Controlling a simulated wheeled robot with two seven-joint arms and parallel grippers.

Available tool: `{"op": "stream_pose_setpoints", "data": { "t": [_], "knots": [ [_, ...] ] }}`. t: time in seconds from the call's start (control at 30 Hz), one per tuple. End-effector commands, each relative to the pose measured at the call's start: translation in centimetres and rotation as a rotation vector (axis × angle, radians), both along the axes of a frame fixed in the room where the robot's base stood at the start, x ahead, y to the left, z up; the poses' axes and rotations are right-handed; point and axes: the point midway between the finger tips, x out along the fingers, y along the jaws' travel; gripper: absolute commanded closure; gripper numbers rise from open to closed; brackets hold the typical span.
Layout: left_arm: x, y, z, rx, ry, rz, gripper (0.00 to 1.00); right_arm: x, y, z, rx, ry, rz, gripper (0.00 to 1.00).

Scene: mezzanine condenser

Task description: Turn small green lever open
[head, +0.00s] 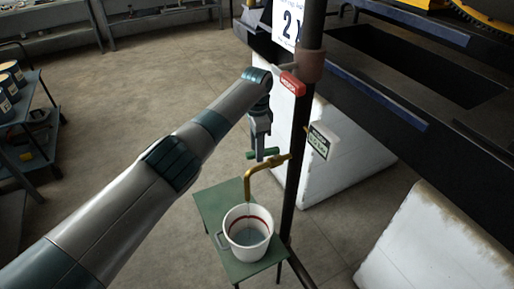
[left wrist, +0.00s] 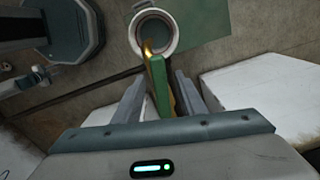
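The small green lever (head: 264,154) sits on top of a brass spout (head: 268,164) that branches from a dark vertical pipe. My left gripper (head: 260,156) points down at the lever from above. In the left wrist view the green lever (left wrist: 160,86) lies between the two spread fingers of my left gripper (left wrist: 159,80), with gaps visible beside it. Whether a finger touches it I cannot tell. My right gripper is not in view.
A red tagged handle (head: 292,84) is higher on the pipe (head: 298,150), close to my left wrist. A white bucket (head: 247,214) with greyish contents stands below the spout on a green stand (head: 211,203). White blocks (head: 345,158) and dark machinery are to the right.

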Motion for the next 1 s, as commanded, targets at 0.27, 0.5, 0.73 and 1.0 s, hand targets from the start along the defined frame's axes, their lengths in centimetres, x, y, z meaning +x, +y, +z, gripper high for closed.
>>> {"op": "stream_pose_setpoints", "data": {
  "t": [0.27,0.5,0.73,1.0],
  "knots": [
    [0.0,0.0,0.1,0.000,0.001,0.000,0.62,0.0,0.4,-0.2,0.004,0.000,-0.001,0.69],
    [0.1,0.0,2.2,-0.002,-0.002,0.000,0.62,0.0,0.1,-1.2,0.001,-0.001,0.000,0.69],
    [0.0,0.0,5.3,-0.001,-0.002,-0.001,0.62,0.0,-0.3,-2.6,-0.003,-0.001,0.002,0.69],
    [0.0,0.0,7.4,-0.001,0.000,0.000,0.62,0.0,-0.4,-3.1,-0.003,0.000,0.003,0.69]
  ]
}}
